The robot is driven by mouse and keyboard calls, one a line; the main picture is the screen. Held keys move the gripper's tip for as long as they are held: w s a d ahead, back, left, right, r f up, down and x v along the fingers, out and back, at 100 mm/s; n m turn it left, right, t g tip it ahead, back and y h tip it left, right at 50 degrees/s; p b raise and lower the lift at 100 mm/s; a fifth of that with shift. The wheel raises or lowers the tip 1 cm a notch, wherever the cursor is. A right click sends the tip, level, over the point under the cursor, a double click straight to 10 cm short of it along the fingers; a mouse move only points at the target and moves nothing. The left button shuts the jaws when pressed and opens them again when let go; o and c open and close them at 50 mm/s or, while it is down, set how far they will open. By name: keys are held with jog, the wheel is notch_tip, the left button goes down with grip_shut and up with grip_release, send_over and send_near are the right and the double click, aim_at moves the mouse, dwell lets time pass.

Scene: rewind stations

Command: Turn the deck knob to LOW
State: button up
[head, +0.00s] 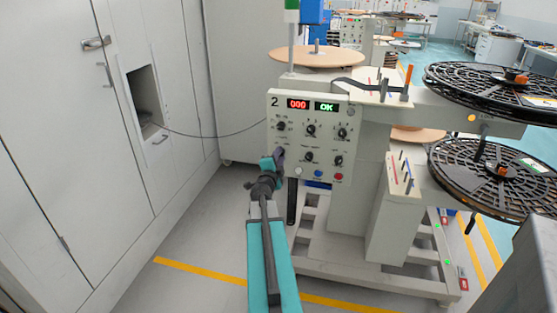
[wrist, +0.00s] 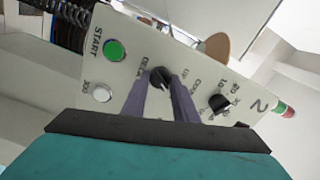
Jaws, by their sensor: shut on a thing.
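The control panel (head: 311,141) of station 2 carries several black knobs. My gripper (head: 276,158) is at the left of the panel's lower knob row. In the wrist view, the two purple-grey fingers of my gripper (wrist: 166,82) are shut on a black knob (wrist: 161,77), one on each side. This knob is below the top-left knob (wrist: 221,103), and in the head view my gripper hides it. Small lettering lies around the held knob; I cannot read it surely, nor tell which mark the knob points at.
A green START button (wrist: 115,50) and a white button (wrist: 101,92) sit close to the held knob. Blue (head: 318,174) and red (head: 338,177) buttons are at the panel's bottom. Black reels (head: 492,84) jut out at the right; grey cabinets (head: 75,130) stand left.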

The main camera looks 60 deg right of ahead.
jog(key=shift+s+d, duration=0.15)
jog(key=shift+s, duration=0.1)
jog(key=o, duration=1)
jog(key=shift+o, duration=0.3)
jog(key=shift+w, duration=0.1)
jog(key=p+v, duration=0.2)
jog(key=v, duration=0.7)
jog(key=a+p, duration=0.1)
jog(key=p, duration=0.4)
jog(key=shift+a+r, duration=0.15)
jog(key=shift+a, duration=0.25)
